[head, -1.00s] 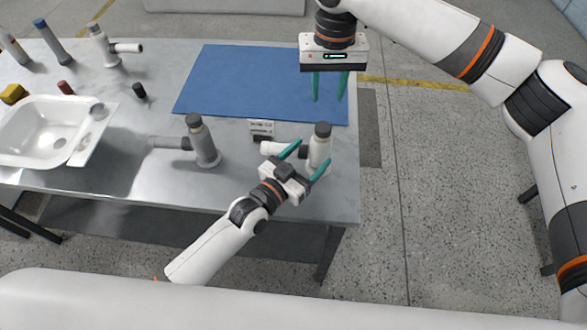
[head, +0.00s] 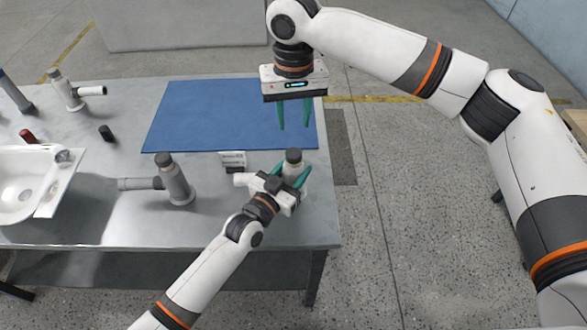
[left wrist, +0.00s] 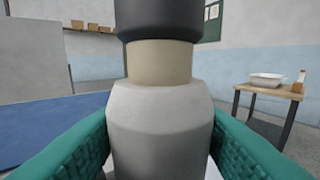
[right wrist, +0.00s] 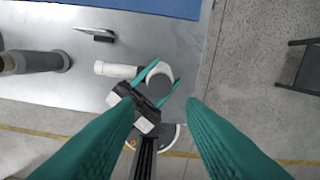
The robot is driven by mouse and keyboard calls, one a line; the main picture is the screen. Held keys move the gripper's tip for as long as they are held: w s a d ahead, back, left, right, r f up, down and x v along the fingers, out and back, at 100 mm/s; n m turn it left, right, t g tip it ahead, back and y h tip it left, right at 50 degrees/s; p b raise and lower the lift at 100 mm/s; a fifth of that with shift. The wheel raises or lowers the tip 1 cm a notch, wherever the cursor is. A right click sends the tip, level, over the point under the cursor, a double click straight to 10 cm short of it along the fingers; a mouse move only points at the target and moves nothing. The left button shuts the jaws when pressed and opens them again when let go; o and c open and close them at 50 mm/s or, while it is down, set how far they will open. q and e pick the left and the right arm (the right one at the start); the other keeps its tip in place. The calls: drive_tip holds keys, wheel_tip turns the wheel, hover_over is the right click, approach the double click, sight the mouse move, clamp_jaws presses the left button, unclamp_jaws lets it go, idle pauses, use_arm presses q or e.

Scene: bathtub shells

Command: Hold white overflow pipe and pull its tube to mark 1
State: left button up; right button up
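The white overflow pipe (head: 294,169) stands upright near the table's front right corner. It has a dark cap, and its short white tube (head: 241,179) points left. In the left wrist view its body (left wrist: 160,125) and tan collar fill the middle. My left gripper (head: 290,173) is open around the pipe, one finger on each side; contact is not clear. In the right wrist view the pipe's tube (right wrist: 113,70) lies below, with the left fingers beside the cap. My right gripper (head: 294,116) is open and empty, pointing down above the blue mat's right end.
A small marked block (head: 232,159) stands behind the tube. A grey pipe (head: 175,183) with a side tube stands to the left. The blue mat (head: 205,115) is bare. A white basin (head: 22,190) and several small parts are at the left.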

drive_tip(key=o, duration=0.4)
drive_tip(key=shift+s+a+f, duration=0.1)
drive_tip(key=shift+f, duration=0.05)
drive_tip(key=shift+o, duration=0.2)
drive_tip(key=m+t+y, duration=0.4)
drive_tip(key=m+y, duration=1.4)
drive_tip(key=m, duration=0.4)
approach(293, 157)
drive_tip(key=x, duration=0.3)
drive_tip(key=f+x, duration=0.1)
drive_tip(key=x, duration=0.2)
drive_tip(key=w+x, duration=0.1)
drive_tip(key=x, duration=0.3)
drive_tip(key=shift+w+f, duration=0.15)
drive_tip(key=shift+f, duration=0.05)
